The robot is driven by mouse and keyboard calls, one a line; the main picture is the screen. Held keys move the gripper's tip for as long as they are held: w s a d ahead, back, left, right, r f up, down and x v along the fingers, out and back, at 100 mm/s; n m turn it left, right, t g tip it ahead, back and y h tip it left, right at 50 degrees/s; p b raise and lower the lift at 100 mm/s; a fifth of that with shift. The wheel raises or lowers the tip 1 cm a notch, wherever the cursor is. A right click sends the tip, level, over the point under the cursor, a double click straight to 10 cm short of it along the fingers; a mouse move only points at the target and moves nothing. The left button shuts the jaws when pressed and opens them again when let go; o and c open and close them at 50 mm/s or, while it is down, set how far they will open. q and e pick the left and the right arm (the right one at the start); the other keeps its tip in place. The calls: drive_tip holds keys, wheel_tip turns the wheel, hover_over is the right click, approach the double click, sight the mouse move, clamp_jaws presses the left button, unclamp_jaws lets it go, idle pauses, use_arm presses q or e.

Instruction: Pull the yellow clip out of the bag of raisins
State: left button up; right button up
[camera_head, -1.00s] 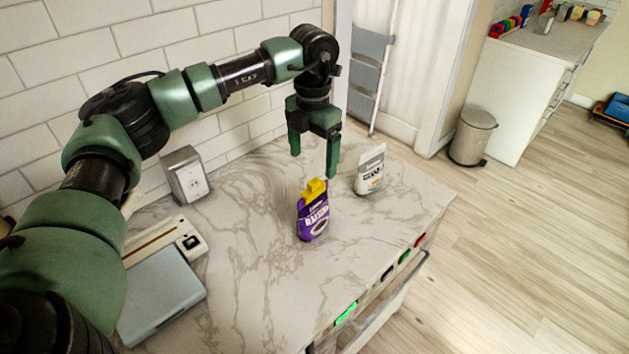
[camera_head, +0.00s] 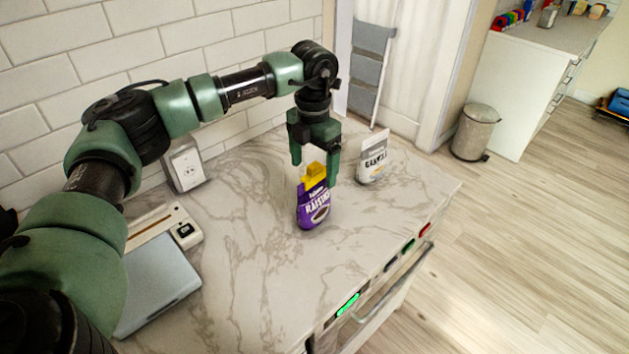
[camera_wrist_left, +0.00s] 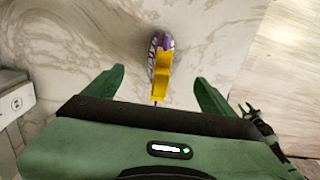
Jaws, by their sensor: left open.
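The purple bag of raisins (camera_head: 313,207) stands upright on the marble counter in the head view. The yellow clip (camera_head: 315,176) sits on its top edge. My left gripper (camera_head: 315,172) points down over the bag, its two green fingers open and apart on either side of the clip. In the left wrist view the clip (camera_wrist_left: 161,76) and the bag (camera_wrist_left: 158,46) lie between the spread fingers of my gripper (camera_wrist_left: 158,85), a little beyond the palm. I cannot tell whether a finger touches the clip. My right gripper is not in view.
A white and grey bag (camera_head: 373,158) stands close to the right of the gripper. A grey scale-like device (camera_head: 158,285) and a white box with a socket (camera_head: 184,167) are at the left. The marble counter (camera_head: 262,255) in front of the raisins is clear.

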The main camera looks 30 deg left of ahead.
use_arm(q)
drive_tip(key=shift+f, duration=0.75)
idle(0.6)
clamp_jaws()
idle(0.3)
drive_tip(key=shift+r, duration=0.15)
idle(1.0)
